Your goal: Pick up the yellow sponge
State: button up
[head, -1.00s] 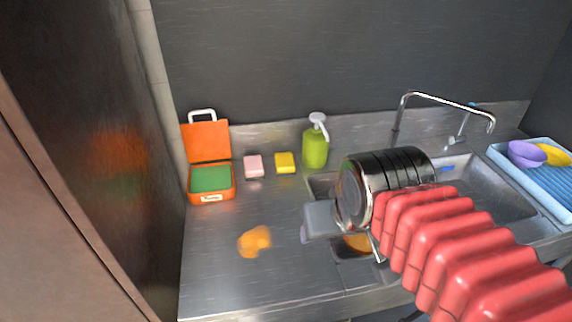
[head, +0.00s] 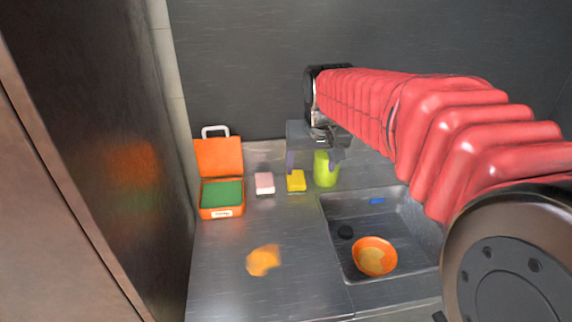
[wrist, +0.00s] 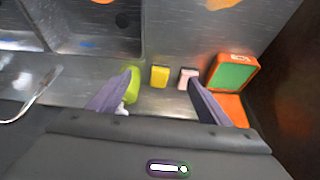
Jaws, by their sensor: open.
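The yellow sponge (head: 296,181) lies on the steel counter near the back wall, between the pink sponge and the green bottle. It also shows in the wrist view (wrist: 159,76), between my two fingers and beyond their tips. My gripper (head: 315,160) is open and empty, above and close to the sponge in the head view. In the wrist view its grey-purple fingers (wrist: 159,80) are spread wide, one overlapping the green bottle and the other near the pink sponge. I cannot tell the exact height of the fingers above the counter.
A pink sponge (head: 264,183) is left of the yellow one. A green pump bottle (head: 327,170) stands close on its right. An open orange case (head: 221,197) holds a green pad. An orange bowl (head: 374,256) sits in the sink (head: 340,262). An orange spill (head: 263,260) marks the front counter.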

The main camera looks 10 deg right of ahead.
send_near(296, 177)
notch_tip(296, 177, up, 3)
jog(key=shift+s+r, duration=0.25)
jog(key=shift+s, duration=0.15)
jog(key=shift+x, duration=4.35)
jog(key=shift+s+f, duration=0.1)
jog(key=shift+s, duration=0.05)
jog(key=shift+x, duration=2.5)
jog(key=shift+s+f, duration=0.1)
jog(key=shift+f, duration=0.05)
jog(key=shift+c, duration=0.2)
jog(key=c, duration=1.1)
